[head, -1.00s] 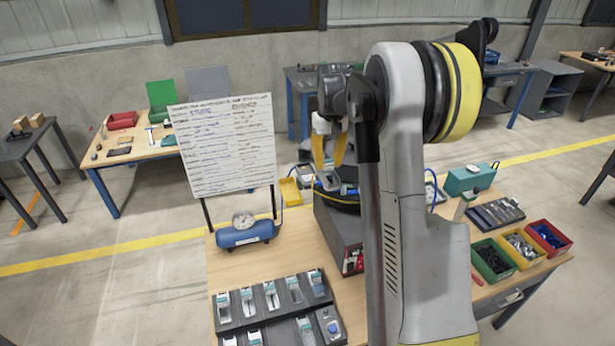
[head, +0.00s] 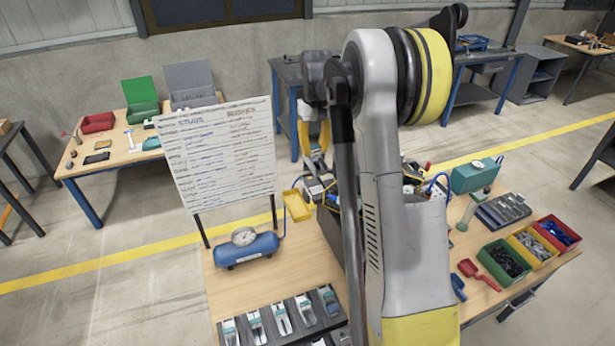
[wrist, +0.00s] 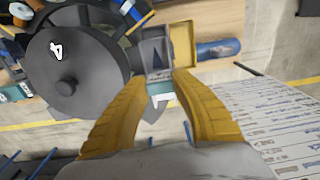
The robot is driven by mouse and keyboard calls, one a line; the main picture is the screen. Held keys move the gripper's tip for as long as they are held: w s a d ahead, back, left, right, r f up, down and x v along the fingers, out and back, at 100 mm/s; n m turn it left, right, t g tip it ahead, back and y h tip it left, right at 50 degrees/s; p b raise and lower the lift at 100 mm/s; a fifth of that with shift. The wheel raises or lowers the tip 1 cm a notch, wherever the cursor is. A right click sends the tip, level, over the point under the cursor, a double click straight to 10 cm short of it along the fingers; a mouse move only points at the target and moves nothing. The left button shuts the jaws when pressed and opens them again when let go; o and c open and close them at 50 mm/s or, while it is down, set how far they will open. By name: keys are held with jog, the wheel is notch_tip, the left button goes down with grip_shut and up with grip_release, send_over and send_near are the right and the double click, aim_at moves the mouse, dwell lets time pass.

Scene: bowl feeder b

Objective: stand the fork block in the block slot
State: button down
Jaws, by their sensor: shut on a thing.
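My gripper (wrist: 158,80) is shut on a small teal and pale grey block (wrist: 160,88), which I take to be the fork block. Its fork shape is not clear. In the head view the yellow fingers of my gripper (head: 314,150) hang behind the bowl feeder, near the yellow chute tray (head: 297,205). The held block is too small to tell there. In the wrist view the dark feeder drum (wrist: 72,62), marked 4, is left of the fingers. I cannot make out the block slot for certain. A dark rack (head: 270,326) with several teal and pale pieces stands at the front.
The whiteboard (head: 222,150) and the blue tank with gauge (head: 246,250) stand left of the feeder. Green (head: 502,262), yellow (head: 541,246) and red (head: 558,233) bins stand at right. Bare tabletop (head: 295,262) lies between tank and feeder.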

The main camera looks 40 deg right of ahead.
aim_at(316, 157)
jog(key=f, duration=0.2)
jog(key=s+f, duration=0.1)
jog(key=f, duration=0.1)
jog(key=shift+f, duration=0.1)
jog(key=shift+w+f, duration=0.15)
jog(key=shift+f, duration=2)
jog(key=c, duration=1.2)
grip_release()
jog(key=shift+f, duration=0.15)
jog(key=shift+o, duration=0.2)
